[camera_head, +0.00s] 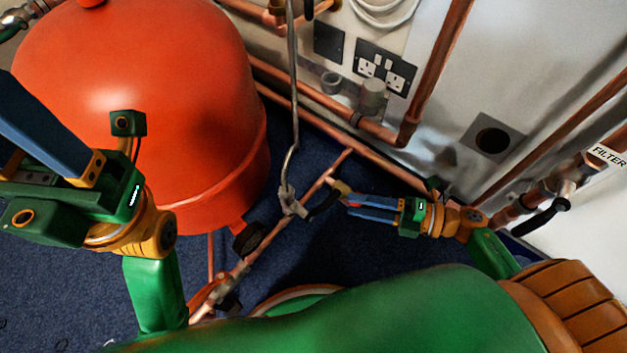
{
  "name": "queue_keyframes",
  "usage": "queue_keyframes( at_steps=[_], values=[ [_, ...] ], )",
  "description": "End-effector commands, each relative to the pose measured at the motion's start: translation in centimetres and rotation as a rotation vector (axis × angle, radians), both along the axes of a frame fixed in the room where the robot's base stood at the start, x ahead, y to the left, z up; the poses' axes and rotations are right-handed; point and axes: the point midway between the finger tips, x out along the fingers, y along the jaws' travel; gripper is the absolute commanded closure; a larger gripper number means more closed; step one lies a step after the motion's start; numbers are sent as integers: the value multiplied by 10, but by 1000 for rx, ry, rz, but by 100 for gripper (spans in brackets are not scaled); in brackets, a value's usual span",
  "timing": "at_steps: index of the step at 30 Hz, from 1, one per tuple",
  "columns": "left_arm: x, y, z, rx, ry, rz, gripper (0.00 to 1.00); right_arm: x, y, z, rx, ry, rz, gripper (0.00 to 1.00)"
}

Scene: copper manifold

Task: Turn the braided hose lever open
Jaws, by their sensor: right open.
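The grey braided hose (293,80) runs down to a metal valve (288,200) on a copper pipe near the middle of the view. A dark lever (322,204) with a yellowish end sticks out from this valve to the right. My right gripper (348,203) comes from the right, its blue fingers apart and their tips close to the lever's outer end. I cannot tell whether they touch it. My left gripper (28,125) is at the left, in front of the red tank, with its blue fingers pointing up and left; their tips are cut off by the frame.
Copper pipes (330,105) run along the wall with sockets (385,70). Another black lever (542,218) is at the right, near the FILTER label (608,155).

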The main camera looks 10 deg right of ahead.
Motion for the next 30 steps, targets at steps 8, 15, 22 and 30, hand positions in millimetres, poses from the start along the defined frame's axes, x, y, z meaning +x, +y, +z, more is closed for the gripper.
queue_keyframes(
  at_steps=[8, 15, 22, 30],
  values=[
    [-7, -1, 3, 3, -54, 2, 53, 24, 43, -10, -3, -1, 3, 47],
    [-10, -2, 7, 6, -74, 4, 53, 33, 59, -11, -3, 3, 0, 47],
    [-10, -2, 7, 6, -74, 4, 53, 33, 59, -10, -2, 4, 0, 68],
    [-10, -2, 7, 6, -73, 4, 53, 33, 59, -10, -2, 3, 0, 100]
  ],
)
